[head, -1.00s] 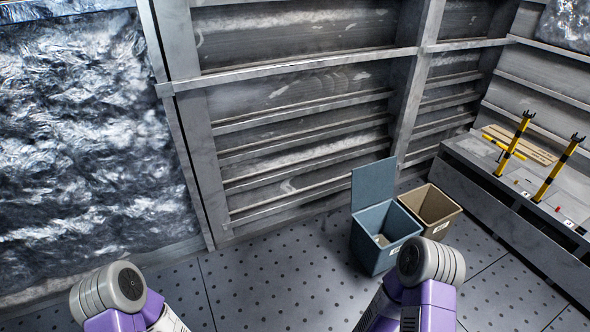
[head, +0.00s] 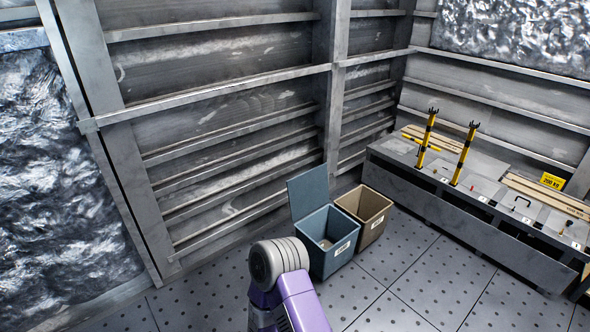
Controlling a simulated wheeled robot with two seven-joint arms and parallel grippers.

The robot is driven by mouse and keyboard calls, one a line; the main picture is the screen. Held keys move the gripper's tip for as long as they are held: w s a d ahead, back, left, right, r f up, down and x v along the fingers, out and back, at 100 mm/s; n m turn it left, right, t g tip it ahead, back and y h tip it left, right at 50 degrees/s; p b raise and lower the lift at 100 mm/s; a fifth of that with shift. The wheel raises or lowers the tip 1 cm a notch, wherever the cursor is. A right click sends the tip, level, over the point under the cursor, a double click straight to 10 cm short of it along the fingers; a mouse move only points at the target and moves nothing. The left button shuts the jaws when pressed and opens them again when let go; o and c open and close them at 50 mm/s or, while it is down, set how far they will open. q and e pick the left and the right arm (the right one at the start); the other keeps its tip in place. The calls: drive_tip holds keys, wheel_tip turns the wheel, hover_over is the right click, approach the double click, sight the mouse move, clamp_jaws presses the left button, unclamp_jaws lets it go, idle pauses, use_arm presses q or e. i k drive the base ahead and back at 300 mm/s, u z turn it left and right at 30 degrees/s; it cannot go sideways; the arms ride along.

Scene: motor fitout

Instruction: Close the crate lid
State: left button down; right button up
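A blue-grey crate (head: 318,262) stands on the floor against the wall, right of the picture's middle. Its lid (head: 308,193) is open and stands upright along the crate's back left edge. Something small and pale lies inside the crate; I cannot make out what. Neither gripper shows in the head view.
A tan open bin (head: 372,232) with a white label stands close beside the crate on its right. A long grey bench (head: 455,213) with yellow-and-black posts (head: 464,153) runs along the right wall. The perforated floor (head: 415,290) in front is clear.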

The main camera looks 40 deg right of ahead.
sight(308, 191)
drive_tip(key=z, duration=0.45)
drive_tip(key=i, duration=1.95)
drive_tip(key=z, duration=1.65)
drive_tip(key=i, duration=1.15)
drive_tip(key=z, duration=0.9)
drive_tip(key=i, duration=0.5)
